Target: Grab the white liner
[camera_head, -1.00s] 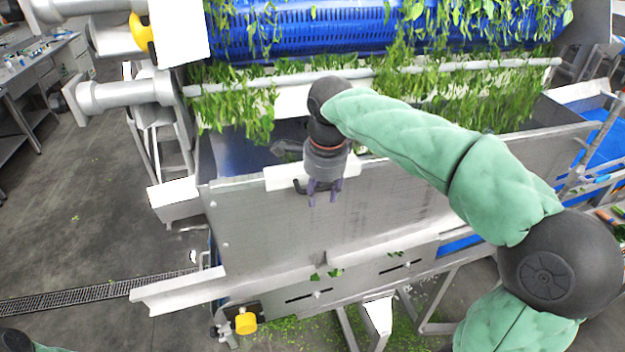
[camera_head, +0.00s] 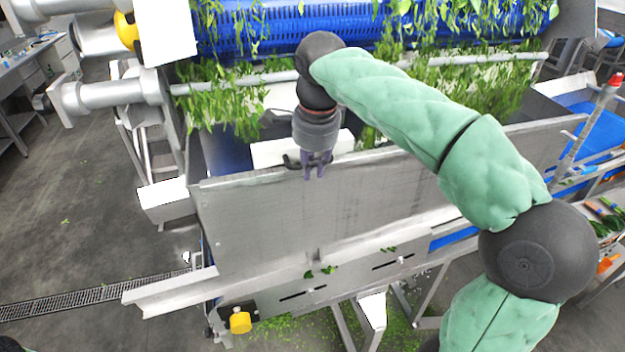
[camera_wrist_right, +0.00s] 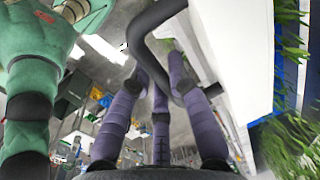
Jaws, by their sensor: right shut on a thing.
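The white liner (camera_head: 270,152) shows in the head view as a white block with a dark handle, at the top edge of the steel front panel. In the right wrist view its white side (camera_wrist_right: 235,55) fills the right of the picture, and the black handle (camera_wrist_right: 140,35) curves between my fingers. My right gripper (camera_head: 314,172) points down in front of the liner and is shut on its handle. In the wrist view the purple fingers (camera_wrist_right: 165,85) lie around the handle. The gripper and wrist hide part of the liner. My left gripper is not in view.
The steel front panel (camera_head: 260,220) stands below the liner. Leafy greens (camera_head: 225,105) hang over a pipe and the blue drum (camera_head: 290,30) behind. A yellow knob (camera_head: 240,322) sits low in front. Open floor (camera_head: 80,220) lies to the left.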

